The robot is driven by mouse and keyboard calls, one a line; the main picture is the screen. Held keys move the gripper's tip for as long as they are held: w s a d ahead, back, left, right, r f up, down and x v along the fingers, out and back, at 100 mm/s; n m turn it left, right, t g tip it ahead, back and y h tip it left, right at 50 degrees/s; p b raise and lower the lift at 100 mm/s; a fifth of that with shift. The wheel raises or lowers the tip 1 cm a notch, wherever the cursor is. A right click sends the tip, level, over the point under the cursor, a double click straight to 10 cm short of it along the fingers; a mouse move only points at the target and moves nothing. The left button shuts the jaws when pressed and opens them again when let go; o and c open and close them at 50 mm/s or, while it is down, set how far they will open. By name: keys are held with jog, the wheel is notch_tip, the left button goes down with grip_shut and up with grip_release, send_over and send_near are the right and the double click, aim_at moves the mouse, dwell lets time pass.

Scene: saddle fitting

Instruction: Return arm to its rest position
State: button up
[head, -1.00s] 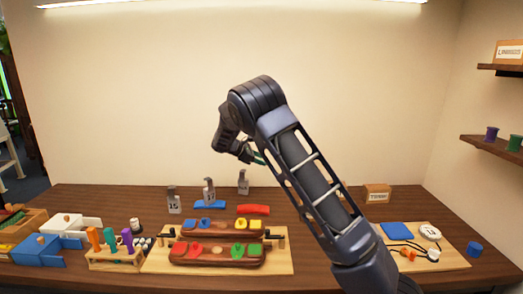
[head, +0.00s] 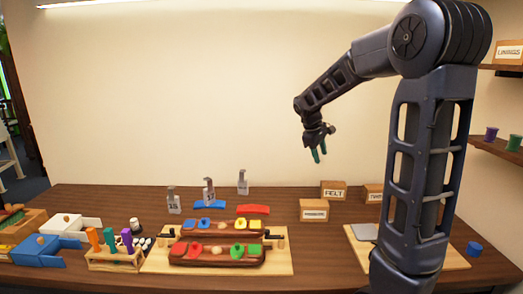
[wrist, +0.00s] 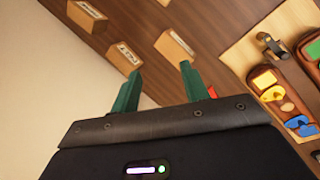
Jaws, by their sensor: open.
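My gripper (head: 317,154) hangs in the air above the back right of the workbench in the head view, pointing down with its green fingers apart. Nothing is between the fingers. In the wrist view the two green fingers of my gripper (wrist: 157,88) are spread, with the tilted bench top beyond them. My raised arm stands at the right of the head view and hides part of the right-hand board.
Small labelled boxes (head: 314,210) stand below and right of my gripper. A wooden board (head: 160,262) holds brown saddle-like pieces (head: 217,255) with coloured parts. Wall shelves (head: 497,147) are at right.

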jog(key=s+d+m+t+y, duration=0.1)
jog(key=s+m, duration=0.4)
jog(key=s, duration=0.9)
jog(key=s+d+m+t+y, duration=0.2)
jog(key=s+d+m, duration=0.2)
jog(key=s, duration=1)
jog(key=shift+s+d+r+m+y, duration=0.2)
jog(key=shift+s+r+m+y, duration=0.1)
jog(key=shift+s+r+m, duration=0.1)
